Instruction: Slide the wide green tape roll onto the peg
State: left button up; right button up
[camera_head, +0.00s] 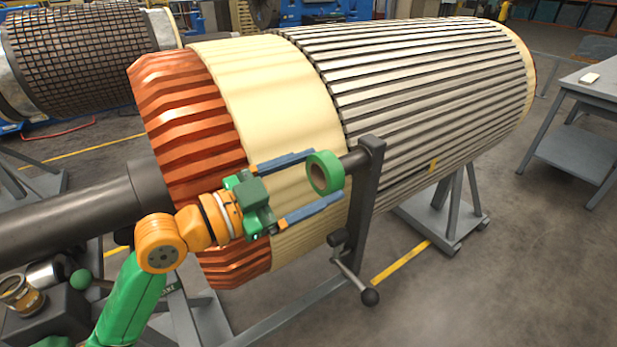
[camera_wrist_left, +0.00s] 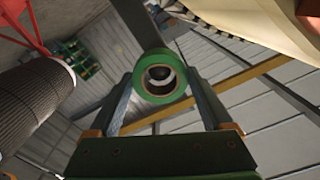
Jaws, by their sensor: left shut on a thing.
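My left gripper (camera_head: 327,174) has its two blue fingers shut on the green tape roll (camera_head: 336,172), held near the fingertips. The roll has a brown core, and its open hole faces back toward my gripper. The dark peg (camera_head: 355,160) sticks out leftward from the top of a grey upright post (camera_head: 366,190). The roll is at the peg's free end, roughly in line with it. Whether the peg tip is inside the hole I cannot tell. In the left wrist view the roll (camera_wrist_left: 138,75) sits between the fingers, with something dark and a pale crescent showing through its hole.
A large rotor (camera_head: 430,95) with copper, cream and grey bands lies close behind the gripper and peg. A grey table (camera_head: 590,85) stands at the right. The floor at lower right is clear.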

pick_arm(q)
jog(key=shift+w+d, duration=0.2)
jog(key=shift+d, duration=0.1)
dwell(0.4)
jog(key=shift+p+x, duration=0.35)
jog(key=shift+x, duration=1.1)
jog(key=shift+w+d, duration=0.1)
jog(key=shift+x, duration=0.9)
jog(key=o, duration=1)
jog(key=shift+o, duration=0.2)
